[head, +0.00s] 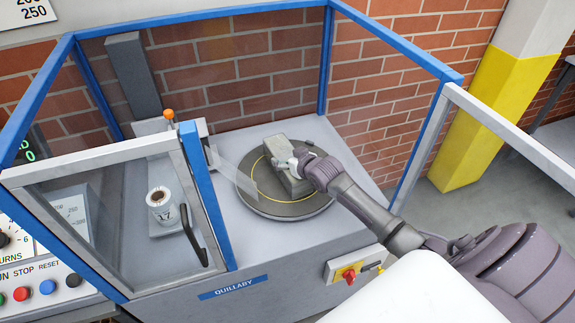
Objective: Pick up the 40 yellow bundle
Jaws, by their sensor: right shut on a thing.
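A grey, block-shaped bundle (293,183) sits on the round dark turntable (262,207) inside the blue-framed machine. No yellow and no number 40 can be made out on the bundle. A thin yellow ring is marked on the turntable around it. My right gripper (292,163) reaches in from the right and is shut on the bundle near its top. The fingers partly hide the bundle's upper side. I cannot tell whether the bundle is clear of the turntable. My left gripper is not in view.
Blue posts and rails (323,60) frame the machine, with a clear door (120,225) at left. A red and yellow switch (349,274) is on the front. A yellow-and-white pillar (490,120) stands at right.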

